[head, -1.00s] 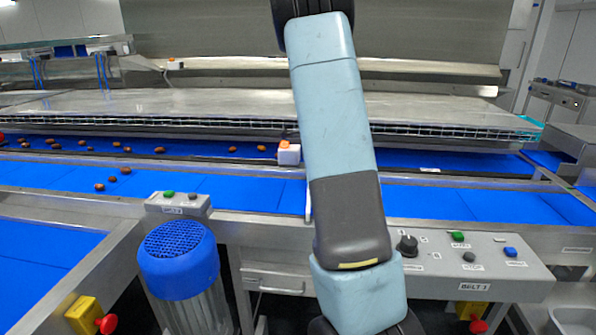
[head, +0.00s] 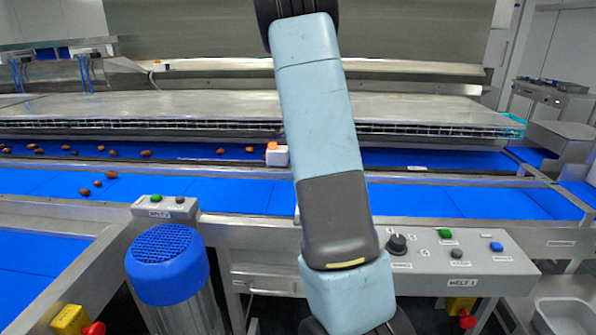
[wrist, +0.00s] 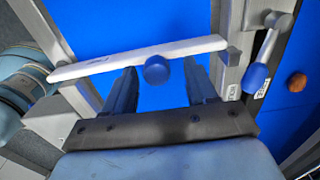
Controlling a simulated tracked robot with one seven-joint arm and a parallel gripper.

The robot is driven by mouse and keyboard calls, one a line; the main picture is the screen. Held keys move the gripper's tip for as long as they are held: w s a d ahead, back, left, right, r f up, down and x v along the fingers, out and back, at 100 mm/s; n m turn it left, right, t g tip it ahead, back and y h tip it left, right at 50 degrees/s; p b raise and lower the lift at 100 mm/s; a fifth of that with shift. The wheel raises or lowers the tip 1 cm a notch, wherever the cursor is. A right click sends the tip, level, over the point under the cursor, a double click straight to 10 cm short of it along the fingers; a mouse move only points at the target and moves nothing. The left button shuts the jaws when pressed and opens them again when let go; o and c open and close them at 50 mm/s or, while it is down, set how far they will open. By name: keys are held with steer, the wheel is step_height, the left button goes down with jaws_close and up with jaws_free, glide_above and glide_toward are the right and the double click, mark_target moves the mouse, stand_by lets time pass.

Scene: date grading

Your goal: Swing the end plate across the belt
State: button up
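The end plate (wrist: 185,49) is a long white bar lying across the blue belt in the wrist view, slightly slanted. A round blue knob (wrist: 155,69) sits at its middle. My gripper (wrist: 156,80) is open, with one dark finger on each side of the knob and a gap on both sides. The fingertips reach close to the bar; I cannot tell if they touch it. In the head view my arm hides the gripper and the plate.
A grey lever with a blue handle (wrist: 257,76) stands right of the plate, near a brown date (wrist: 297,82). In the head view, dates lie on the blue belt (head: 240,196) at left. A control box (head: 470,258) and a blue-capped motor (head: 167,262) stand in front.

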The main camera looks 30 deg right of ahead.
step_height(320, 180, up, 14)
steer(key=shift+f, duration=0.15)
stand_by(0.6)
stand_by(0.4)
